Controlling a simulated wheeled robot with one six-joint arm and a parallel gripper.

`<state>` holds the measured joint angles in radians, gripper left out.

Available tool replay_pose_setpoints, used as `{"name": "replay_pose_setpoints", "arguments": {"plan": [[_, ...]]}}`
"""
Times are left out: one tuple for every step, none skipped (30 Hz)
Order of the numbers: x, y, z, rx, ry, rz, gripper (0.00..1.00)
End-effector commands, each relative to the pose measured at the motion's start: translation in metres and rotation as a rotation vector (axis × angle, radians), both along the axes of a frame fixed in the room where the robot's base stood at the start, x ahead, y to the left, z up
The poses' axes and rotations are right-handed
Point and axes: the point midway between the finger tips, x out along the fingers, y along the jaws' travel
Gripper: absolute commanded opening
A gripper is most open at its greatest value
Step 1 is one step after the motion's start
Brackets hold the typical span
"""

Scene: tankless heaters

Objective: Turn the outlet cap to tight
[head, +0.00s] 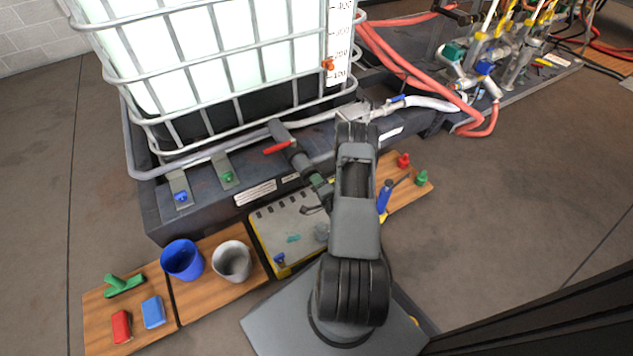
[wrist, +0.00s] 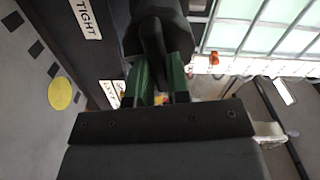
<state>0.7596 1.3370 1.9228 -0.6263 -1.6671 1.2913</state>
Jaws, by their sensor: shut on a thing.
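The black outlet valve (head: 300,160) with a red lever (head: 279,147) sticks out from the base of the caged tank in the head view. Its outer end, where the cap sits, is mostly behind my arm. In the wrist view the dark cap (wrist: 152,22) is at top centre, with a narrow lug reaching down between the green fingers of my gripper (wrist: 160,72). The fingers are shut on this part from both sides. A white TIGHT label (wrist: 85,18) is on the dark panel left of the cap. A second label (wrist: 111,92) is partly covered and unreadable.
The tank's metal cage (head: 215,55) stands on a dark base (head: 205,205). Red hoses (head: 390,55) run at the right. Open floor lies at far right.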

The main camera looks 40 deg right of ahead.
Motion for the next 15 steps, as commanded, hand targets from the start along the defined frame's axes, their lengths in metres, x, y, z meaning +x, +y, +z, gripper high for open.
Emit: {"name": "replay_pose_setpoints", "arguments": {"plan": [[-0.0007, 0.0017, -0.0017, 0.033, -0.001, 0.004, 0.0], [-0.0007, 0.0017, -0.0018, 0.053, -0.003, 0.004, 0.0], [-0.0007, 0.0017, -0.0019, 0.076, -0.006, 0.004, 0.0], [-0.0007, 0.0017, -0.002, 0.092, -0.009, 0.004, 0.0], [-0.0007, 0.0017, -0.0021, 0.108, -0.011, 0.004, 0.0], [-0.0007, 0.0017, -0.0022, 0.125, -0.013, 0.004, 0.0], [-0.0007, 0.0018, -0.0023, 0.139, -0.015, 0.004, 0.0], [-0.0007, 0.0017, -0.0024, 0.15, -0.017, 0.004, 0.0], [-0.0007, 0.0017, -0.0025, 0.165, -0.019, 0.004, 0.0], [-0.0007, 0.0018, -0.0025, 0.175, -0.02, 0.004, 0.0], [-0.0007, 0.0018, -0.0026, 0.183, -0.021, 0.004, 0.0], [-0.0007, 0.0018, -0.0026, 0.194, -0.023, 0.004, 0.0], [-0.0007, 0.0018, -0.0027, 0.201, -0.024, 0.004, 0.0], [-0.0007, 0.0019, -0.0027, 0.206, -0.024, 0.004, 0.0], [-0.0007, 0.0019, -0.0027, 0.212, -0.025, 0.004, 0.0]]}}
